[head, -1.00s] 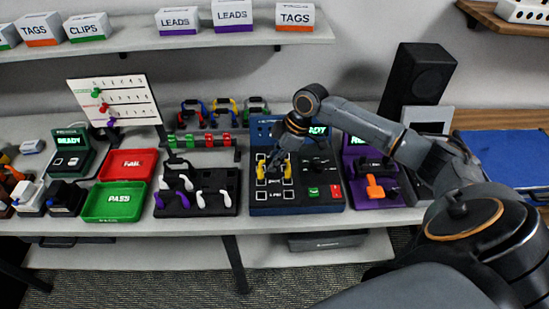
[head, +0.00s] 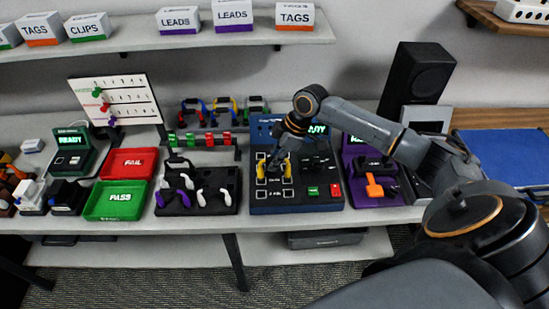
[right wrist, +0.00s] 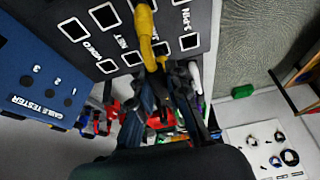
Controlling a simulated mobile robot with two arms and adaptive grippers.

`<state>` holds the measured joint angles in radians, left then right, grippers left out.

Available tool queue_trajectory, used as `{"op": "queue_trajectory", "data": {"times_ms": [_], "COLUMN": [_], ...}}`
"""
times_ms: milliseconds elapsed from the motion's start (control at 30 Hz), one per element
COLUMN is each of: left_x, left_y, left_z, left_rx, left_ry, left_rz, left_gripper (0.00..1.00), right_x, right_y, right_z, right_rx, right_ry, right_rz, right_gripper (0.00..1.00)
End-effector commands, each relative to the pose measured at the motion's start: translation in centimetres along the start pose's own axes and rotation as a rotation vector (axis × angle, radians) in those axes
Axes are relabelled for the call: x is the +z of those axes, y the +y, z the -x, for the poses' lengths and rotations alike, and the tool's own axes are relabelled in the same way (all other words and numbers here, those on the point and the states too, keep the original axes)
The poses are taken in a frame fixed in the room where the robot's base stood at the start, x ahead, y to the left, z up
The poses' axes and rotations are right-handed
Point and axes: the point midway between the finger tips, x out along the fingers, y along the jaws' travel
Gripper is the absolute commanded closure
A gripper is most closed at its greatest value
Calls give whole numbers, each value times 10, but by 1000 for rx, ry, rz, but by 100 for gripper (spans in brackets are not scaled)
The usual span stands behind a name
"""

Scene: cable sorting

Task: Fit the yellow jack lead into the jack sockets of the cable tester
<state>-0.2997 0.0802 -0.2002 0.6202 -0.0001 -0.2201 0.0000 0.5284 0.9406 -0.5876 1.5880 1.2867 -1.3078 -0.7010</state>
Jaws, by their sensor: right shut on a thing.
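The cable tester (head: 262,130) is a dark blue box with a sloped panel of square sockets, toward the right of the bench. The yellow jack lead (head: 261,170) lies over the left part of that panel, its two yellow ends over the socket area. My right gripper (head: 276,158) is shut on the lead, low over the tester. In the right wrist view one yellow plug (right wrist: 146,38) points along the panel between rows of sockets. I cannot tell whether its tip is seated in a socket. My left gripper is not in view.
A rack (head: 198,139) with red and green clips and a black tray (head: 229,207) of white and purple leads stand left of the tester. Red (head: 130,161) and green (head: 115,201) trays are farther left. A purple tester (head: 392,201) stands close on the right.

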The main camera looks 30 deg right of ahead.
Motion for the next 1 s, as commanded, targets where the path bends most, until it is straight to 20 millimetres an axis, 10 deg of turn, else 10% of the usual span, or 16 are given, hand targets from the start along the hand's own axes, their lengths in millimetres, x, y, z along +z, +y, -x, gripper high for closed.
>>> {"op": "queue_trajectory", "data": {"times_ms": [1000], "left_x": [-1], "left_y": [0], "left_z": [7], "left_rx": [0], "left_ry": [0], "left_rz": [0], "left_gripper": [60], "right_x": [0], "right_y": [0], "right_z": [0], "right_rx": [0], "right_ry": [0], "right_rz": [-1], "right_gripper": [100]}}
